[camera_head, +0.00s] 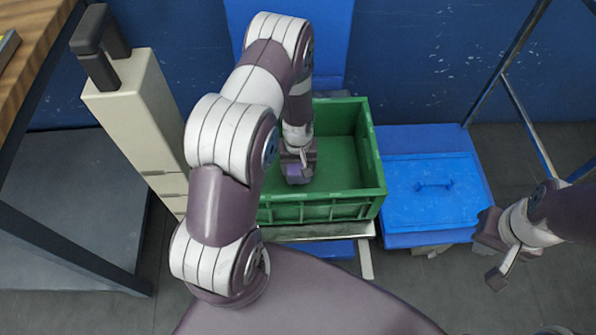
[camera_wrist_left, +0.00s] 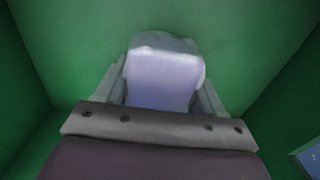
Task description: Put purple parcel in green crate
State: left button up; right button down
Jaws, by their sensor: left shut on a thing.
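The purple parcel (camera_head: 298,173) is between the fingers of my left gripper (camera_head: 299,165), inside the walls of the green crate (camera_head: 318,209). In the left wrist view the parcel (camera_wrist_left: 165,80) shows pale violet between the two fingers of my left gripper (camera_wrist_left: 163,95), with green crate surfaces (camera_wrist_left: 255,40) all around. The gripper is shut on the parcel. I cannot tell whether the parcel touches the crate floor. My right gripper (camera_head: 490,257) is apart from the crate, at the right, with its fingers spread and nothing between them.
A blue lidded bin (camera_head: 432,190) stands right of the crate. A beige column-like unit (camera_head: 135,120) stands left of it, beside a wooden-topped table (camera_head: 35,30). A blue wall (camera_head: 430,60) is behind. The visible crate floor right of the gripper is bare.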

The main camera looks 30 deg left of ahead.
pick_arm(q)
jog(key=shift+f, duration=0.9)
jog(key=shift+r, duration=0.1)
pick_arm(e)
jog(key=shift+f, duration=0.3)
pick_arm(q)
jog(key=shift+f, duration=0.2)
jog(key=o, duration=1.2)
pick_arm(e)
jog(key=shift+f, duration=0.1)
